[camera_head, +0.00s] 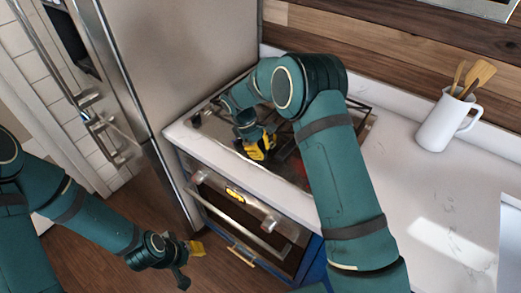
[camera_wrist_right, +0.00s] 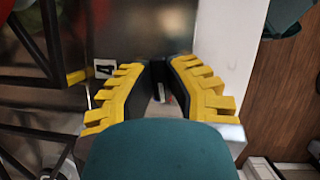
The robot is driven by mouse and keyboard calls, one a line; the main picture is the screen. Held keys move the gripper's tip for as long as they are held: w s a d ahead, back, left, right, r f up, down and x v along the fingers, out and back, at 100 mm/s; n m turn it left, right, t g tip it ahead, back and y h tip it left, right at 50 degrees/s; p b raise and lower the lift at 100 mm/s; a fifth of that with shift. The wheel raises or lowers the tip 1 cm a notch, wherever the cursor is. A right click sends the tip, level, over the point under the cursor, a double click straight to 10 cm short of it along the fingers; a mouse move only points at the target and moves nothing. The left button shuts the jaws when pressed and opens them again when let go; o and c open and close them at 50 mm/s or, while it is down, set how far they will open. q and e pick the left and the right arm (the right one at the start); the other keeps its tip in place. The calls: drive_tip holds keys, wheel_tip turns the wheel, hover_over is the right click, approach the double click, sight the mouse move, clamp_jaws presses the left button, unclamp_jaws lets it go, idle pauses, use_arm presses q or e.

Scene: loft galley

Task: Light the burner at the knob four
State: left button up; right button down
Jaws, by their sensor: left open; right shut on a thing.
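The cooktop (camera_head: 228,128) is set in the white counter, with dark grates partly behind my right arm. My right gripper (camera_head: 262,150), with yellow finger pads, is low over its front part. In the right wrist view, my right gripper (camera_wrist_right: 160,85) is closed around a small dark knob (camera_wrist_right: 158,70), mostly hidden between the fingers. A label reading 4 (camera_wrist_right: 104,68) lies beside the fingers on the cooktop. A reddish patch shows on the cooktop beside my right arm; I cannot tell whether it is a flame. My left gripper (camera_head: 189,262) is open and empty, low before the oven.
The oven (camera_head: 243,215) with its bar handle is below the counter. A tall steel fridge (camera_head: 185,55) stands to the left. A white jug (camera_head: 442,125) with wooden utensils is on the right counter, where most of the surface (camera_head: 410,195) is clear.

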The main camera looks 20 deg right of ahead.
drive_tip(key=shift+s+f+n, duration=0.1)
drive_tip(key=shift+n, duration=0.5)
drive_tip(key=c, duration=0.9)
unclamp_jaws()
drive_tip(key=shift+c, duration=0.2)
drive_tip(key=v, duration=1.2)
drive_tip(key=shift+s, duration=0.2)
drive_tip(key=shift+a, duration=0.1)
